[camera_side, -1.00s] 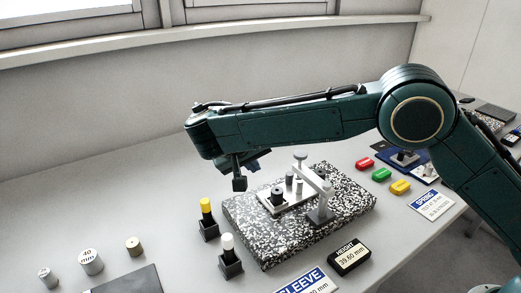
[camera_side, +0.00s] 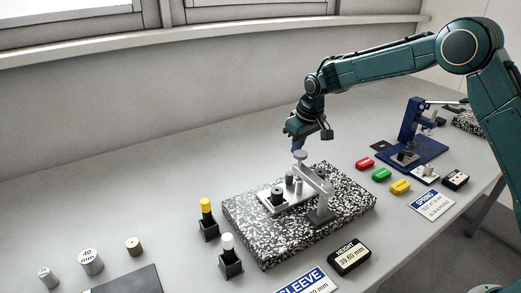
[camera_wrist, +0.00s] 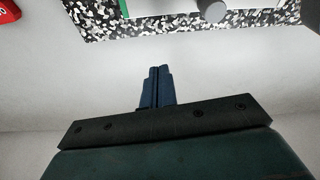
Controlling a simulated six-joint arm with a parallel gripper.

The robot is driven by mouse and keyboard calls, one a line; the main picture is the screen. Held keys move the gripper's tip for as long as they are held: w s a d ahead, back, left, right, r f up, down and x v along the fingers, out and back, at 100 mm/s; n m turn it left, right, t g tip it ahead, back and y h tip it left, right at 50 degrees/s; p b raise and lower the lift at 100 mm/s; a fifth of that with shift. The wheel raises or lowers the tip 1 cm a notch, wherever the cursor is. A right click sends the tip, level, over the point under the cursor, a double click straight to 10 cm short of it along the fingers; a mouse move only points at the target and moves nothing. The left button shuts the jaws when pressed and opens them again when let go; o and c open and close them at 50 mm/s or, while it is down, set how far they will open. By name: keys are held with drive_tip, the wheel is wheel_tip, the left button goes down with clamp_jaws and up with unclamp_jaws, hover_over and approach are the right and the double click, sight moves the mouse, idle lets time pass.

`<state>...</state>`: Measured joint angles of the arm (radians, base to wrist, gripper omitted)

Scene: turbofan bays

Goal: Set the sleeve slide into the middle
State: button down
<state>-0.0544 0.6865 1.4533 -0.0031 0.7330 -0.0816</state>
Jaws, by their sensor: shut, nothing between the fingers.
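The sleeve slide, a pale metal plate (camera_side: 299,203), lies on the speckled granite block (camera_side: 245,239). It carries a dark ring-shaped part (camera_side: 277,195) and small grey pins. A grey gauge stand (camera_side: 320,208) with an arm reaching over the slide stands beside it; the exact position of the slide along its travel is hard to tell. My gripper (camera_side: 296,148) is shut and empty, above and behind the gauge. In the wrist view my blue fingers (camera_wrist: 160,69) are together over bare table, with the granite block (camera_wrist: 100,24) at the top edge.
Left of the block stand a yellow-topped post (camera_side: 206,205) and a white-topped post (camera_side: 228,241). A height readout (camera_side: 349,257) showing 39.60 mm sits in front.

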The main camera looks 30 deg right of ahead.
drive_tip(key=s+d+y, duration=0.1)
drive_tip(key=d, duration=0.1)
drive_tip(key=s+d+r+y, duration=0.1)
drive_tip(key=s+d+y, duration=0.1)
drive_tip(key=shift+s+d+r+n, duration=0.1)
drive_tip(key=shift+d+n, duration=0.2)
drive_tip(key=shift+n, duration=0.1)
drive_tip(key=s+d+r+y, duration=0.2)
drive_tip(key=s+r+y, duration=0.1)
drive_tip(key=s, duration=0.1)
drive_tip(key=shift+s+d+r+n+t, duration=0.2)
drive_tip(key=shift+n+t, duration=0.1)
drive_tip(key=shift+t, duration=0.1)
drive_tip(key=shift+a+f, duration=0.15)
drive_tip(key=x, duration=0.9)
drive_tip(key=shift+a+f, duration=0.2)
drive_tip(key=shift+a, duration=1.1)
drive_tip(key=shift+s+a, duration=0.2)
drive_tip(key=shift+a, duration=0.75)
